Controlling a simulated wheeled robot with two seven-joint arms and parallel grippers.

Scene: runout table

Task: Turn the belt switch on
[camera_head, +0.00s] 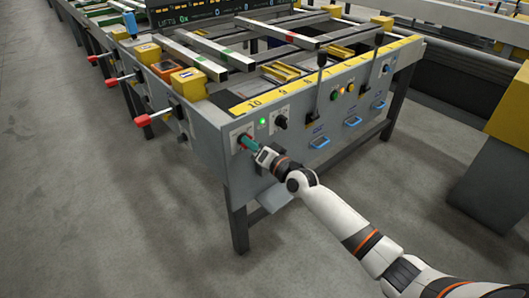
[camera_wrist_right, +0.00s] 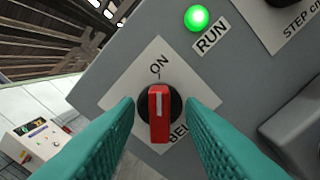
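The belt switch (camera_wrist_right: 159,113) is a red knob on a black round base, on a white plate marked ON and "BEL", the rest of that word hidden. Its white line points up toward the ON mark. My right gripper (camera_wrist_right: 160,109) has its teal fingers on either side of the knob, with a visible gap on each side. In the head view the right gripper (camera_head: 245,142) is at the front panel's left end and hides most of the switch. My left gripper is in neither view.
A green lamp (camera_wrist_right: 197,18) marked RUN glows above the switch; it also shows in the head view (camera_head: 262,121). A black knob (camera_head: 281,122) is to its right. Blue handles (camera_head: 320,142) and levers line the panel. Red-tipped levers (camera_head: 143,120) stick out on the left side.

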